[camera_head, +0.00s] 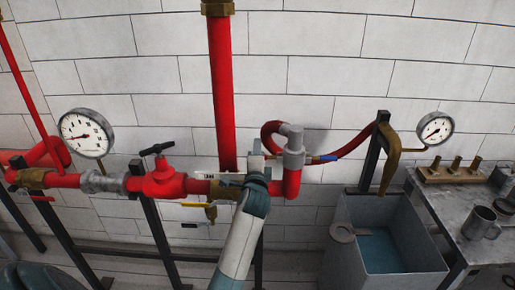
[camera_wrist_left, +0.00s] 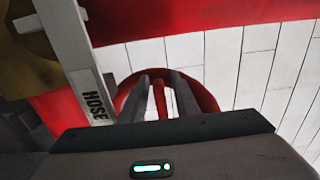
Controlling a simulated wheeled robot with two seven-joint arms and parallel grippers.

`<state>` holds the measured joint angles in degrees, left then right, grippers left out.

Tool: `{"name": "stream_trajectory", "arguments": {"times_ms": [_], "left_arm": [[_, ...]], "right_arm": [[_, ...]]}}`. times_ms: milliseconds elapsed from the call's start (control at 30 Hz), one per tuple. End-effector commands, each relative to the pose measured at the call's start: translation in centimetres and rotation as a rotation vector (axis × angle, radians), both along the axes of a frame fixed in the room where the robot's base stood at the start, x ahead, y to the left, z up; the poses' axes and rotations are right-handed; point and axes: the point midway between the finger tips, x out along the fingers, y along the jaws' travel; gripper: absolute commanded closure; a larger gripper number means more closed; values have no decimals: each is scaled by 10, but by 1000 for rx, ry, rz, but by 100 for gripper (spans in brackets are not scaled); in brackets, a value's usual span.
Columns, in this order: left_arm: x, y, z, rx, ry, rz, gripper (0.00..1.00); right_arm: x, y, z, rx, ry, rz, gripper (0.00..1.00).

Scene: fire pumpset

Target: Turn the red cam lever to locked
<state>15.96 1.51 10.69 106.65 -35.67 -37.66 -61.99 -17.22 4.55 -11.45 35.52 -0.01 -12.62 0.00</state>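My left gripper (camera_head: 257,150) is at the pipe, just left of the grey hose coupling (camera_head: 293,158). In the left wrist view its two dark fingers (camera_wrist_left: 158,98) stand apart. A narrow red bar (camera_wrist_left: 158,100), which looks like the cam lever, shows between them with gaps on both sides. I cannot tell whether a finger touches it. In the head view I cannot make out the lever beside the gripper. A curved red hose (camera_wrist_left: 207,92) shows behind the fingers; it also loops above the coupling in the head view (camera_head: 268,132). My right gripper is not in view.
A plate marked HOSE (camera_wrist_left: 95,100) is close on the left in the wrist view. A red valve (camera_head: 163,180) and a gauge (camera_head: 86,133) are to the left. A grey tank (camera_head: 415,262) and a bench (camera_head: 470,250) with a mug (camera_head: 480,222) are right.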

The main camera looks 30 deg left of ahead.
Motion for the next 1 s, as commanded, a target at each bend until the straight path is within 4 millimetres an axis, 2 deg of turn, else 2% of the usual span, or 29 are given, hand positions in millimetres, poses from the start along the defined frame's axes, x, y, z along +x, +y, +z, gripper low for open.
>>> {"name": "stream_trajectory", "arguments": {"times_ms": [367,500,800,1000], "left_arm": [[4,2,0,1,-1,-1,72],[4,2,0,1,-1,-1,100],[5,3,-1,-5,-4,-1,100],[14,9,-6,-40,-25,-1,100]], "right_arm": [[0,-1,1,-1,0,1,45],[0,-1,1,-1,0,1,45],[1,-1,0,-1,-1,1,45],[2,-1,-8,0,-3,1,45]]}}
